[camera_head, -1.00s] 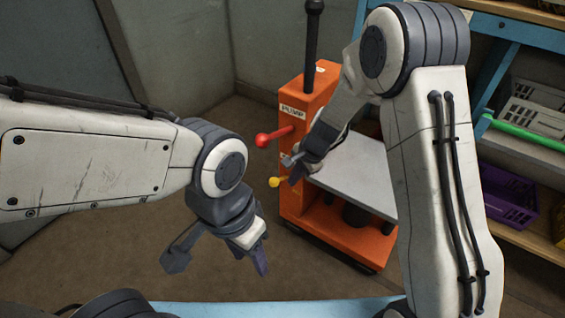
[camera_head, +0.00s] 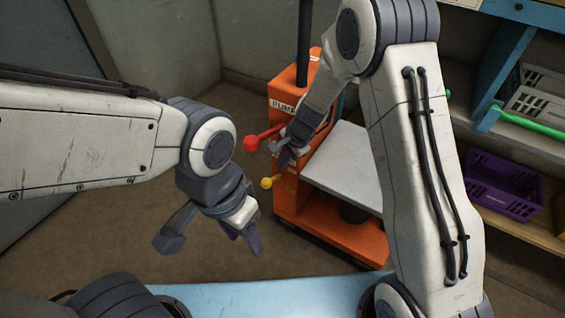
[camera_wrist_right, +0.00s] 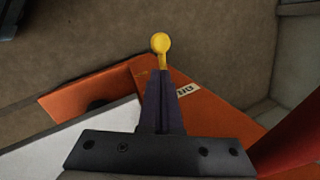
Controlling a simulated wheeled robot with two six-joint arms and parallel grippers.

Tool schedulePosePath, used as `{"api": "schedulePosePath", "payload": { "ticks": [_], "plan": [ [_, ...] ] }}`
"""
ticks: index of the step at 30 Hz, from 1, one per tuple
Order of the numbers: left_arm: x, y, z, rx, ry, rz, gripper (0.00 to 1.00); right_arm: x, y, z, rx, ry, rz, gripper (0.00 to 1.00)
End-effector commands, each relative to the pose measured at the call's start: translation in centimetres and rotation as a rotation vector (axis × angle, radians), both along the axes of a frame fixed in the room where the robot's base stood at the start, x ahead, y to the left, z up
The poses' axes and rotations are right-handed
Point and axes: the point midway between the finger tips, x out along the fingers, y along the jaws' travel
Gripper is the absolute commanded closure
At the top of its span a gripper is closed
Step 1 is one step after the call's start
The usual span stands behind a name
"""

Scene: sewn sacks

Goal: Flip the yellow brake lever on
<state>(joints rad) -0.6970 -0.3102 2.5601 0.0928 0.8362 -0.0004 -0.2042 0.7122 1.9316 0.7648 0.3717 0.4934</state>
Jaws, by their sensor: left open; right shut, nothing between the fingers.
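The yellow brake lever (camera_head: 267,183) is a short rod with a round knob on the left side of the orange lift cart (camera_head: 300,205). In the right wrist view the yellow knob (camera_wrist_right: 160,43) shows just beyond the tips of my right gripper (camera_wrist_right: 161,78). That gripper is shut with nothing in it. In the head view my right gripper (camera_head: 279,153) is above and slightly right of the lever; I cannot tell whether it touches. My left gripper (camera_head: 208,246) is open and empty, left of the cart and lower in the picture.
A red knob lever (camera_head: 252,143) sticks out above the yellow one, near the PUMP label. The cart's grey platform (camera_head: 345,170) lies to the right. A purple crate (camera_head: 505,190) sits on a shelf at right. The floor left of the cart is clear.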

Motion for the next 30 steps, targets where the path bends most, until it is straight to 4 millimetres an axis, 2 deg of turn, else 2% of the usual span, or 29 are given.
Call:
{"api": "schedulePosePath", "payload": {
  "ticks": [1, 3, 10, 15, 30],
  "plan": [
    [0.0, 0.0, -0.9, 0.0, 0.0, 0.0, 0.5, 0.1, 0.3, -1.6, 0.0, 0.002, 0.001, 1.0],
    [0.0, 0.0, -1.4, 0.0, 0.0, 0.0, 0.5, 0.3, 0.7, -2.8, 0.0, 0.002, 0.0, 1.0],
    [0.0, 0.0, -2.6, 0.0, 0.0, 0.0, 0.5, 0.9, 1.6, -5.6, 0.0, 0.0, 0.0, 1.0],
    [0.0, 0.0, -2.8, 0.0, 0.0, 0.0, 0.5, 1.1, 1.9, -6.2, 0.001, -0.001, -0.001, 1.0],
    [0.0, 0.0, -3.0, 0.0, 0.0, 0.0, 0.5, 1.0, 2.0, -6.5, 0.0, 0.0, 0.0, 1.0]
  ]
}}
